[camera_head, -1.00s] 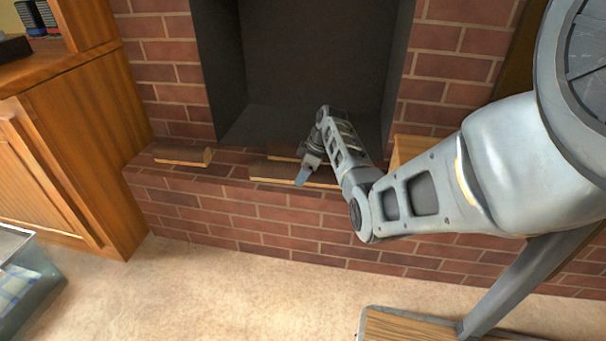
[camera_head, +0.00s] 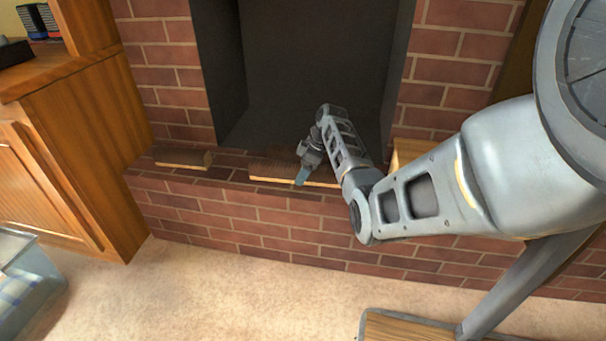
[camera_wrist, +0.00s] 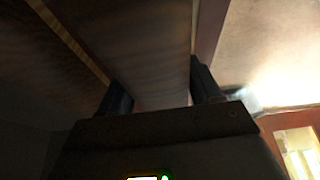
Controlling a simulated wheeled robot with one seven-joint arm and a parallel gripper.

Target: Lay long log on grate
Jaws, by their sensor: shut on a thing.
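The long log (camera_head: 272,169) is a brown piece with a pale cut front edge, lying lengthwise along the brick hearth ledge in the head view. My gripper (camera_head: 303,178) is at its right part and points down over the front edge. In the wrist view the log (camera_wrist: 150,55) runs between the two dark fingers of my gripper (camera_wrist: 160,92), which is shut on it. I cannot tell whether the log touches the ledge or is just above it. I cannot make out a grate; the dark firebox is open behind the log.
A shorter log piece (camera_head: 183,158) lies on the hearth ledge (camera_head: 225,178) to the left. The dark firebox (camera_head: 310,60) has brick on both sides. A wooden cabinet (camera_head: 75,160) and a clear bin (camera_head: 25,280) stand at the left. Carpet in front is mostly clear.

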